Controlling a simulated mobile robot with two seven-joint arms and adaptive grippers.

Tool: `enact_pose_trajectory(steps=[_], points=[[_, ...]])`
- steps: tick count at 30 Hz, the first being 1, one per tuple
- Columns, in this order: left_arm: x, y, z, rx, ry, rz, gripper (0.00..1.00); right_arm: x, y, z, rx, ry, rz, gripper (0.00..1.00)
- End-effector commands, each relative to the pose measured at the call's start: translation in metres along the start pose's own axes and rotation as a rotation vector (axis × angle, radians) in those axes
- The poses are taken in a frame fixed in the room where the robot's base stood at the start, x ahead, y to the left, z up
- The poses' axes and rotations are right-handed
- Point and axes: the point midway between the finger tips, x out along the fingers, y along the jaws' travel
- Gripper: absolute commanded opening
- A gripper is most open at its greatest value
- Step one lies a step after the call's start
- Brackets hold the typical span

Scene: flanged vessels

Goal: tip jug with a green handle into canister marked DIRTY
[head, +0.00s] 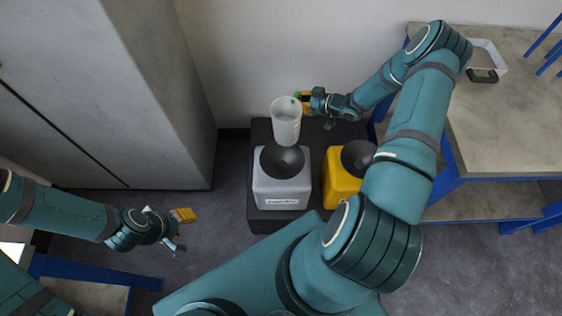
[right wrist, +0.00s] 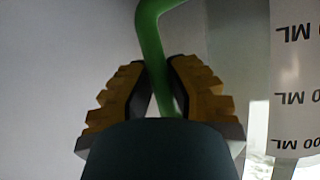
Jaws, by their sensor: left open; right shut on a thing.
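The jug (head: 286,121) is whitish and translucent, with a green handle (right wrist: 157,50). My right gripper (head: 303,101) is shut on the green handle, and its yellow pads close on it in the right wrist view (right wrist: 158,95). The grey canister has a white label too small to read surely. A yellow canister (head: 339,189) with a black funnel (head: 358,156) stands right of it, its label hidden. My left gripper (head: 182,230) is open and empty at lower left.
Both canisters stand on a dark block (head: 261,134) near the wall. A bench with a blue frame (head: 500,120) is at right, with a white tray (head: 487,60) on it. A tall grey cabinet (head: 110,90) stands at left. My right arm hides part of the yellow canister.

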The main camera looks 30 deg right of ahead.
Motion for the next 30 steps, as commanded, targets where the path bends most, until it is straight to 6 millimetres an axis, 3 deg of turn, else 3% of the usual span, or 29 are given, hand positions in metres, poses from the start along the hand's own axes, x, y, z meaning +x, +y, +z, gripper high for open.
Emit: enact_pose_trajectory(steps=[1,3,11,21,30], points=[[0.009,-0.003,0.002,0.001,-0.002,0.0,0.47,-0.001,0.019,0.017,0.011,0.003,0.022,0.0],[0.013,-0.005,0.003,0.002,-0.004,0.001,0.47,-0.006,0.038,0.031,0.026,0.005,0.044,0.0],[0.027,-0.01,0.006,0.005,-0.009,0.001,0.47,-0.023,0.086,0.069,0.062,0.01,0.086,0.0],[0.051,-0.019,0.003,0.007,0.005,0.001,0.47,0.001,0.086,0.12,0.063,0.011,0.084,0.0],[0.054,-0.02,0.002,0.007,0.008,0.0,0.47,0.004,0.085,0.13,0.064,0.006,0.082,0.0]])
